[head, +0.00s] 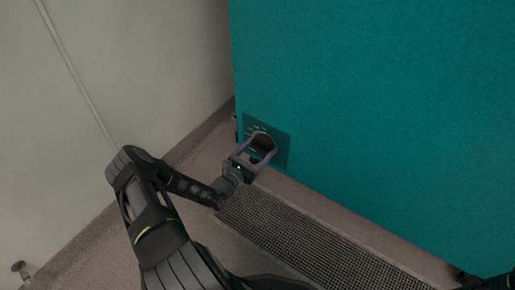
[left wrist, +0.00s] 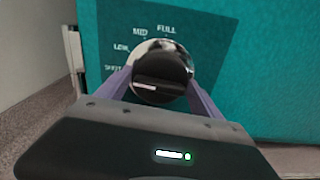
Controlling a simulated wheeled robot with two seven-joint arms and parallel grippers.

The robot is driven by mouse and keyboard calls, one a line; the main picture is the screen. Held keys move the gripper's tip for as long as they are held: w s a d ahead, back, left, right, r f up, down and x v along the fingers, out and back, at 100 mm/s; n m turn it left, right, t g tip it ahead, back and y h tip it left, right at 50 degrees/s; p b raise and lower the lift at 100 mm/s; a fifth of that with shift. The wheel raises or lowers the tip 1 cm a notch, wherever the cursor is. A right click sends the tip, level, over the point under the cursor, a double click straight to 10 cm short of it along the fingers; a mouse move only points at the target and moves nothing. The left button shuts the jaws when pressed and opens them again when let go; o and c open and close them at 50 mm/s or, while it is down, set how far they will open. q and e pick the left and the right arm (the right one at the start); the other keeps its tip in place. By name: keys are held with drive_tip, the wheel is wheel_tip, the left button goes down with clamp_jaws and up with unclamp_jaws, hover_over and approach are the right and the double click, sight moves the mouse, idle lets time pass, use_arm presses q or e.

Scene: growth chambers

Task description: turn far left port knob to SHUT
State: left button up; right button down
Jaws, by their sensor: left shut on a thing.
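The port knob (left wrist: 162,72) is a round dark, glossy knob on a darker teal plate (left wrist: 207,40) with the labels SHUT, LOW, MID and FULL around its upper left. A pale bar shows low on its face; I cannot tell which label the knob points to. In the head view the plate (head: 281,150) sits low at the left edge of the teal chamber. My left gripper (head: 262,146) is shut on the knob (head: 264,143), one finger on each side. It also shows in the left wrist view (left wrist: 161,84). My right gripper is not clearly seen.
The teal chamber wall (head: 370,100) fills the right of the head view. A floor grating (head: 310,240) runs along its foot. A pale wall (head: 130,70) stands at the left, with a small metal fitting (head: 20,268) near the floor.

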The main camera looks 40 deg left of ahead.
use_arm(q)
drive_tip(key=shift+n, duration=0.4)
drive_tip(key=o, duration=1.1)
drive_tip(key=shift+s, duration=0.1)
drive_tip(key=s+p, duration=0.3)
drive_tip(key=s, duration=0.4)
drive_tip(key=shift+s+d, duration=0.1)
drive_tip(key=shift+s, duration=0.25)
